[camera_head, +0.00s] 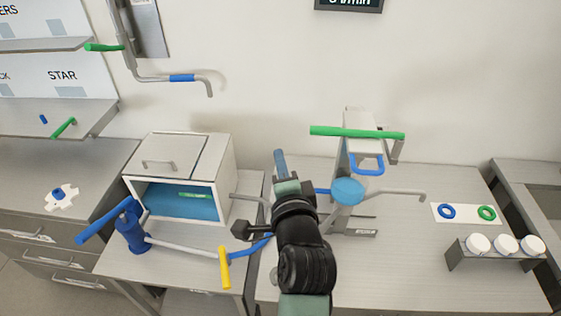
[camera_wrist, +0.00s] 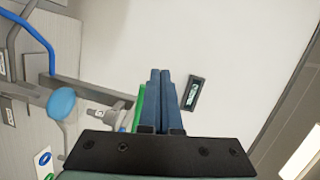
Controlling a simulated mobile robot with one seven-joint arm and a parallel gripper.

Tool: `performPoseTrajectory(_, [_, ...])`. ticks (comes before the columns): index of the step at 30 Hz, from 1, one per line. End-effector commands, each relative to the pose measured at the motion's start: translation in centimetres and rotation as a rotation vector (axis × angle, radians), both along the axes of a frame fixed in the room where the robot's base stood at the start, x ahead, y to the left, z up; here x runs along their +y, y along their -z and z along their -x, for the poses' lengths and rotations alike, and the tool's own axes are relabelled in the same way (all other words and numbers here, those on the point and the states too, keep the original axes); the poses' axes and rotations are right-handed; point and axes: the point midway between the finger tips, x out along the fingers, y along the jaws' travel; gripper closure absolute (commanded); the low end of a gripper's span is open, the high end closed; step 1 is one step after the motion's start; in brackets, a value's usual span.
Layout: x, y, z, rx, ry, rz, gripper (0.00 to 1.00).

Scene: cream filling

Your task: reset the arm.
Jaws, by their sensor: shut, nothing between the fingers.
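My gripper (camera_head: 280,163) is in the middle of the head view, raised in front of the wall, with its blue fingers pointing up. In the wrist view my gripper (camera_wrist: 160,75) shows its two blue fingers side by side, shut with nothing between them. To its right in the head view stands a grey machine (camera_head: 354,160) with a green bar (camera_head: 357,132) across its top and a round blue piece (camera_head: 347,191). The green bar shows partly behind the fingers in the wrist view (camera_wrist: 138,108).
A white box (camera_head: 228,165) with a blue interior stands left of my arm. In front of it are a blue post (camera_head: 133,232) and a yellow handle (camera_head: 224,267). At right, a rack (camera_head: 452,256) holds several white cups, near blue (camera_head: 447,211) and green (camera_head: 487,213) rings.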

Motion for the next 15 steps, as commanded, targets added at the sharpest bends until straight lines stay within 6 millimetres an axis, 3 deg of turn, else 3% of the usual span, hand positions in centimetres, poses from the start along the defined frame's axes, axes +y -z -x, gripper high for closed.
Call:
performPoseTrajectory(12, [0.0, 0.0, 0.0, 0.0, 0.0, 0.0, 1.0])
performPoseTrajectory(15, [0.0, -2.4, -0.2, -0.062, 0.0, 0.071, 1.0])
